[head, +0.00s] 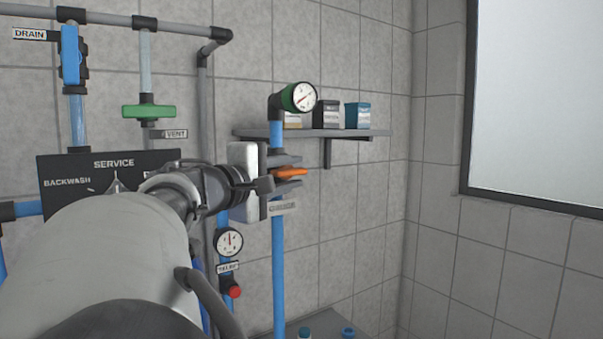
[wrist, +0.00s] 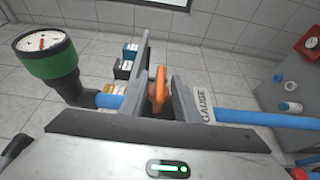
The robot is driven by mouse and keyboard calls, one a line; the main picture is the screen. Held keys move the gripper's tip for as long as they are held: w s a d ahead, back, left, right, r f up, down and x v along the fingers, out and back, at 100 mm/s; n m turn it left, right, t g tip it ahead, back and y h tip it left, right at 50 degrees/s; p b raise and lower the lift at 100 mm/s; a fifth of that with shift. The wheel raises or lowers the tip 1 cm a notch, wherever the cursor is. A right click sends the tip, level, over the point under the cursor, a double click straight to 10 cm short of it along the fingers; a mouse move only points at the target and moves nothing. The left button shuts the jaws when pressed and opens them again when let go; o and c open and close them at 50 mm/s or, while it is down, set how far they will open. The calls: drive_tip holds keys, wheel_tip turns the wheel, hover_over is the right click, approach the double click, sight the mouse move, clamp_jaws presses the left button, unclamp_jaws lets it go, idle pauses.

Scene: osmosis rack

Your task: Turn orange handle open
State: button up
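The orange handle (head: 290,172) sits on the vertical blue pipe (head: 278,265), below the green-bodied pressure gauge (head: 299,97). My gripper (head: 286,172) is at the handle, with one finger above and one below it. In the wrist view, the orange handle (wrist: 158,88) stands between the two fingers of my gripper (wrist: 160,88). The fingers are apart, and a gap shows beside the handle. The valve body under the handle is mostly hidden by my gripper. A label reading GAUGE (wrist: 205,106) is beside the right finger.
A shelf (head: 350,133) with small boxes is on the wall behind the pipe. A green valve handle (head: 147,111), a blue drain valve (head: 72,55) and a lower gauge (head: 228,241) are to the left.

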drive_tip(key=shift+s, duration=0.1)
clamp_jaws()
drive_tip(key=shift+f+b, duration=0.1)
drive_tip(key=shift+b, duration=0.35)
